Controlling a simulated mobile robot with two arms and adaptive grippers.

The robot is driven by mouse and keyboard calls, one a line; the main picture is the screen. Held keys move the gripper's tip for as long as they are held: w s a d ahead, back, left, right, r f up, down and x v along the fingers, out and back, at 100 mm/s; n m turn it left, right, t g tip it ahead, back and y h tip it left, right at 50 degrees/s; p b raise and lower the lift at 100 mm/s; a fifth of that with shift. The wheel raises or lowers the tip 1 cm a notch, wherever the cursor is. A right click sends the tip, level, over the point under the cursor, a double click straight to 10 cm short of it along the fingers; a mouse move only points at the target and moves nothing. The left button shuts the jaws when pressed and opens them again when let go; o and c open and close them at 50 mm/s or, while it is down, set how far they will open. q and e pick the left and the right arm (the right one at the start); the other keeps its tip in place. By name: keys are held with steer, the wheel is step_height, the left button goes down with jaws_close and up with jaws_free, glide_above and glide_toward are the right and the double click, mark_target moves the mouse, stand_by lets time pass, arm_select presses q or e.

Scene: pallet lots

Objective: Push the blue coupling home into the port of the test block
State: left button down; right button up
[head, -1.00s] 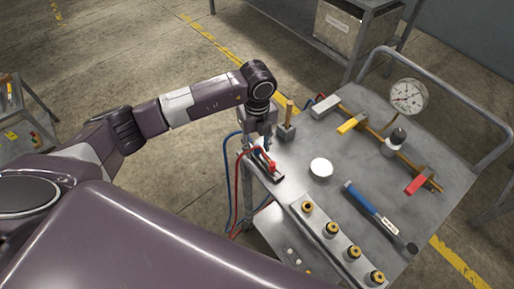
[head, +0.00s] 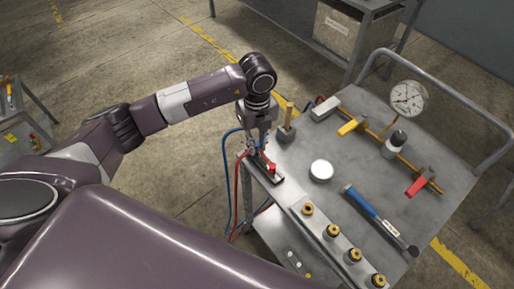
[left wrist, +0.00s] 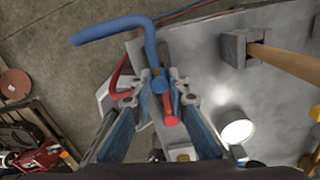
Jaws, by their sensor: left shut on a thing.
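My left gripper (head: 257,150) points down over the near left edge of the bench. In the left wrist view its fingers (left wrist: 159,92) are shut on the blue coupling (left wrist: 160,84), with the blue hose (left wrist: 112,27) running off to the upper left. My right gripper is not in view.
A pale bar (head: 320,241) with several brass fittings lies along the bench's near edge. A rail (head: 460,105) runs along the far side.

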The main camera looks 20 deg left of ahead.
mark_target(257, 144)
arm_select(q)
step_height(257, 144, up, 18)
steer(key=b, duration=0.2)
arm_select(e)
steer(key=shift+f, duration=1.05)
arm_select(q)
steer(key=shift+f, duration=0.1)
